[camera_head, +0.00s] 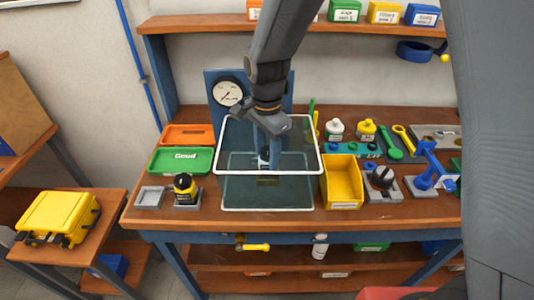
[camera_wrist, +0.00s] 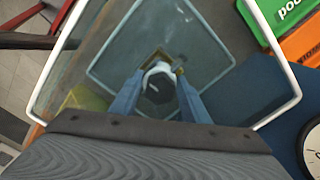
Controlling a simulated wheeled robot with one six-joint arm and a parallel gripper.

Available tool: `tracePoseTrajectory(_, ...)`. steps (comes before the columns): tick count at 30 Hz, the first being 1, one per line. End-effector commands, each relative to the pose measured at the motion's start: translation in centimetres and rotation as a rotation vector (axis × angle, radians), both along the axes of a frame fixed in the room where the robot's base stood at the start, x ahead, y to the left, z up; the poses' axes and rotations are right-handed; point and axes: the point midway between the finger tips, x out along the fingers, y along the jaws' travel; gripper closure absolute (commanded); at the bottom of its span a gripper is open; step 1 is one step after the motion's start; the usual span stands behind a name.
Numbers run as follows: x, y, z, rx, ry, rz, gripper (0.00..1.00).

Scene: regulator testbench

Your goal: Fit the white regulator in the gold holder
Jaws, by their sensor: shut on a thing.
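The white regulator (camera_wrist: 157,70) has a dark top and is held between the two blue fingers of my gripper (camera_wrist: 158,90) in the wrist view. In the head view my gripper (camera_head: 267,152) points down through the open top of a clear, white-rimmed case, with the small white regulator (camera_head: 263,155) at its fingertips. The gold holder (camera_head: 268,181) is low inside the case, below the regulator in the head view. In the wrist view the gold holder (camera_wrist: 150,59) shows partly behind the regulator. I cannot tell whether the two touch.
The clear case's white rim (camera_head: 218,147) surrounds my gripper. A yellow bin (camera_head: 343,181) stands close to its right; a green tray (camera_head: 184,160) and a black-and-yellow device (camera_head: 184,187) are on the left. A round gauge (camera_head: 228,92) is on the panel behind.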

Motion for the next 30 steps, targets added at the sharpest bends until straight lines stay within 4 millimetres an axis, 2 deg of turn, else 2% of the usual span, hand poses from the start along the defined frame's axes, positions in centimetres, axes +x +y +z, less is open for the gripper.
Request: tracePoseTrajectory(30,0.04,0.02,-0.93,0.001,-0.001,-0.001,0.98)
